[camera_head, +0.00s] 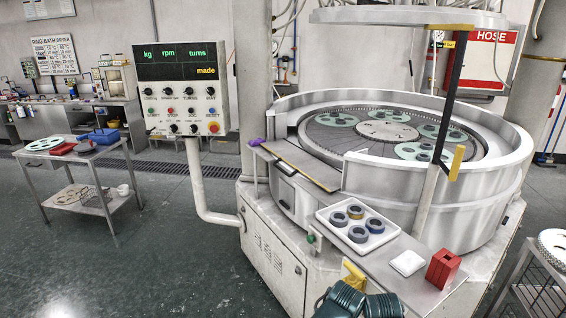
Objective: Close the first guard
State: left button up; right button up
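The round lapping machine (420,200) stands at the right with a pale curved wall around its plate. I cannot tell for certain which part is the first guard. A dark upright bar (455,95) rises in front of the plate, with a yellow handle (457,163) at its lower end.
A white tray (335,228) with several grey rings, a white pad (407,262) and a red block (443,268) are on the front shelf. Dark teal rounded shapes (345,300) show at the bottom edge. A control panel (181,90) stands left. The floor at left front is clear.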

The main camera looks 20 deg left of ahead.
aim_at(327, 176)
jog(key=j, duration=0.95)
jog(key=i+j+z, duration=0.1)
jog(key=j, duration=0.8)
jog(key=i+j, duration=0.15)
jog(key=j, duration=0.15)
jog(key=i+j, duration=0.15)
jog(key=j, duration=0.15)
jog(key=i+j, duration=0.15)
jog(key=j, duration=0.15)
jog(key=i+j+z, duration=0.1)
jog(key=j, duration=0.2)
jog(key=i+j, duration=0.1)
jog(key=i, duration=0.6)
